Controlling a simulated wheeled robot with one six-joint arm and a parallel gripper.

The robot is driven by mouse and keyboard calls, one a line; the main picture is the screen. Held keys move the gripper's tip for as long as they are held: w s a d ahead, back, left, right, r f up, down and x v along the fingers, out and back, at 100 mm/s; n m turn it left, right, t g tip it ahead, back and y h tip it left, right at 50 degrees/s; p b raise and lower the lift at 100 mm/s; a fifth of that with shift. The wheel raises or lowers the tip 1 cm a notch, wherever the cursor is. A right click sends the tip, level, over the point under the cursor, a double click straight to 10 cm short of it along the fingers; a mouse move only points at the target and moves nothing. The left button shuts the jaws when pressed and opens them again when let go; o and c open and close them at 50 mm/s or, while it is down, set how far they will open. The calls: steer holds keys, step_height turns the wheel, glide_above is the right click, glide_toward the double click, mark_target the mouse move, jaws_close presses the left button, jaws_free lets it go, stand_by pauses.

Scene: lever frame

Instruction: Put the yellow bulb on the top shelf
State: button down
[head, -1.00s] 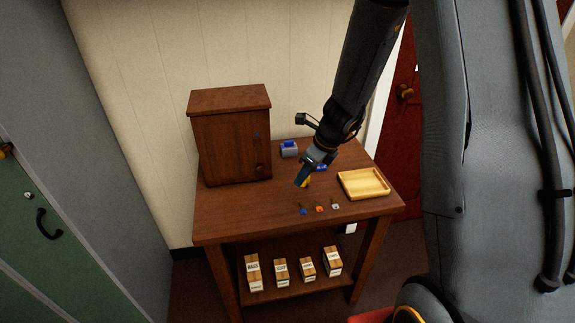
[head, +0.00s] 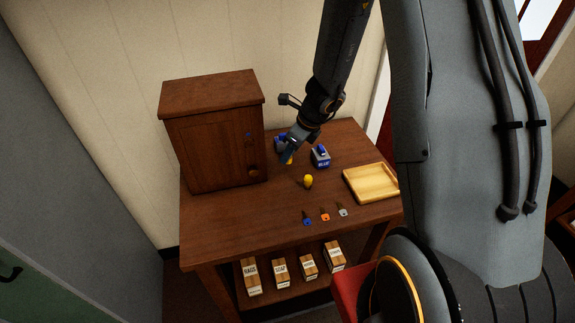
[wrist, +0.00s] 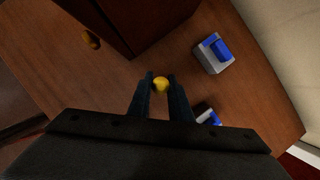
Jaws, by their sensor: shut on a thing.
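My gripper (head: 288,158) is shut on a small round yellow thing, which shows between the fingertips in the wrist view (wrist: 161,84). It is held over the table, to the right of the cabinet. A second yellow, egg-shaped thing (head: 308,181) lies on the table in front of the gripper. I cannot tell which of the two is the bulb. The brown wooden cabinet (head: 215,145) stands at the table's left with its door shut, a blue mark (head: 248,135) and a round knob (head: 253,173) on it. No shelf inside it is visible.
Two grey boxes with blue tops stand behind, one labelled (head: 320,157), one partly hidden (head: 280,143). A light wooden tray (head: 371,183) is at right. Blue (head: 307,219), orange (head: 325,214) and grey (head: 343,210) tagged keys lie in front. Labelled boxes (head: 250,277) stand on the table's lower shelf.

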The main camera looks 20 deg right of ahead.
mark_target(289, 173)
steer(key=shift+f, duration=2.45)
steer(key=shift+f+b, duration=0.1)
steer(key=shift+b, duration=0.3)
steer(key=c, duration=1.6)
jaws_free()
